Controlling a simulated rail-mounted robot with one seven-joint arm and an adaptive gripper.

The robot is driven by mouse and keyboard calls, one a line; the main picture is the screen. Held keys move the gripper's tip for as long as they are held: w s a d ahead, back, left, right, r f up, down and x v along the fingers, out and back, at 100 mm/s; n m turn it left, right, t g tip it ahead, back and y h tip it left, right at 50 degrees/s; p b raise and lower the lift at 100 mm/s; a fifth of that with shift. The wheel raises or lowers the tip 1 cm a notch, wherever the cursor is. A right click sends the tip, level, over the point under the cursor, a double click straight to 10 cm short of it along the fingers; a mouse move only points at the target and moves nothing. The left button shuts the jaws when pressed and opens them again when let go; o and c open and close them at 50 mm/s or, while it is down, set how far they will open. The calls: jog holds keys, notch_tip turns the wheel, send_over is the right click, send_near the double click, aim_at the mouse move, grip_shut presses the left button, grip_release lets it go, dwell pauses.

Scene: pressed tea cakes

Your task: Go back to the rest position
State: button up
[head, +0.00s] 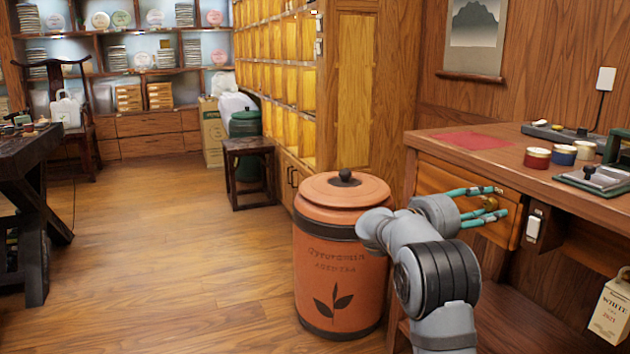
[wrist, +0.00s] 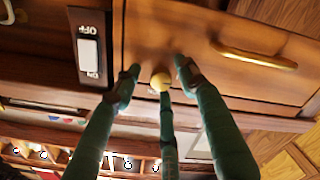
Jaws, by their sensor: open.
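My gripper (head: 497,201) has teal fingers and is open at the wooden drawer front (head: 446,180) under the right-hand counter. In the wrist view the fingers of my gripper (wrist: 158,70) spread around a small round yellow knob-like thing (wrist: 161,82), with the drawer front (wrist: 190,35) just behind it. I cannot tell whether a finger touches it. A brass bar handle (wrist: 255,57) on the drawer front lies to the right of the fingers, apart from them. My arm reaches in from the bottom of the head view.
A switch (head: 533,228) is right of the drawer; its OFF label shows in the wrist view (wrist: 88,55). An orange lidded tea canister (head: 335,270) stands close left of my arm. The counter (head: 480,175) holds several small tins. The wooden floor (head: 190,240) at left is clear.

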jog(key=m, duration=0.4)
jog(key=shift+b, duration=0.3)
jog(key=shift+p+v, duration=0.3)
jog(key=shift+v, duration=1.05)
